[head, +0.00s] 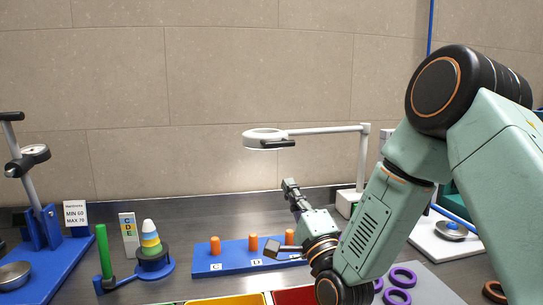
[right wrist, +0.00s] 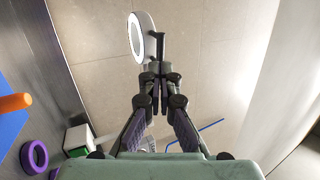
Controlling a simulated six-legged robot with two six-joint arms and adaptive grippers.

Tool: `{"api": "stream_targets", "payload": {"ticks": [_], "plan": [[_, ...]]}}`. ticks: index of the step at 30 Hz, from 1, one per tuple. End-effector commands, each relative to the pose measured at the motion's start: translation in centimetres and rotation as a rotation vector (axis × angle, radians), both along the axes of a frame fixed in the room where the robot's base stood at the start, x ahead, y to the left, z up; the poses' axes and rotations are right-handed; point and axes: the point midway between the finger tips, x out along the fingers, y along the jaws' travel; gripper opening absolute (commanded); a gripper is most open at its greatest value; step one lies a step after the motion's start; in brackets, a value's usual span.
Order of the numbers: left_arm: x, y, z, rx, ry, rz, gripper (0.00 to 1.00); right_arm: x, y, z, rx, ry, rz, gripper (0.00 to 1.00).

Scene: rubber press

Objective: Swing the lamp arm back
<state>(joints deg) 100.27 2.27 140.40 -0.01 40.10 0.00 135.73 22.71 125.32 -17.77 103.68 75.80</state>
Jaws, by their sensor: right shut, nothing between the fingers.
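The lamp has a white ring head (head: 264,138) with a short dark handle (head: 283,144). Its white horizontal arm (head: 325,130) runs right to an upright post on a white base (head: 348,203). The ring head also shows in the right wrist view (right wrist: 136,38), with the handle (right wrist: 160,44) just beyond the fingertips. My right gripper (head: 290,185) points up below the handle, shut and empty. In the head view a gap shows between them. The right wrist view shows the closed fingers (right wrist: 157,90). My left gripper is out of view.
A blue board (head: 230,268) with orange pegs lies below my right gripper. Yellow and red bins are at the front edge. Purple rings (head: 402,277) lie on a grey mat at right. A stacked-cone stand (head: 150,240) and a blue press stand at left. The wall is behind.

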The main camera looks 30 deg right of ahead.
Motion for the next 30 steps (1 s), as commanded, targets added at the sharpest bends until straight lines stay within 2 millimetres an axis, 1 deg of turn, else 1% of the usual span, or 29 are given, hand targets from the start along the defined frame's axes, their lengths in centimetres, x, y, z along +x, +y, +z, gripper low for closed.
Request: {"api": "stream_targets", "payload": {"ticks": [1, 9, 15, 21, 30], "plan": [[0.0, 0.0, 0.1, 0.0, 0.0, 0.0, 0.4, 0.9, 0.0, 0.6, -0.004, -0.005, 0.001, 0.0], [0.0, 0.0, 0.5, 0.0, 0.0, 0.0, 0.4, 5.6, -0.3, 2.8, -0.004, -0.004, 0.001, 0.0], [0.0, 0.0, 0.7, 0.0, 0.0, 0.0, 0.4, 8.6, -0.5, 4.2, -0.002, -0.002, 0.001, 0.0], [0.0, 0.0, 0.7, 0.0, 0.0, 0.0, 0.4, 10.3, -0.7, 4.8, 0.0, 0.0, 0.001, 0.0], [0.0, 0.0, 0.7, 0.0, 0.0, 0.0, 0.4, 10.6, -0.7, 4.9, 0.001, 0.0, 0.0, 0.0]]}}
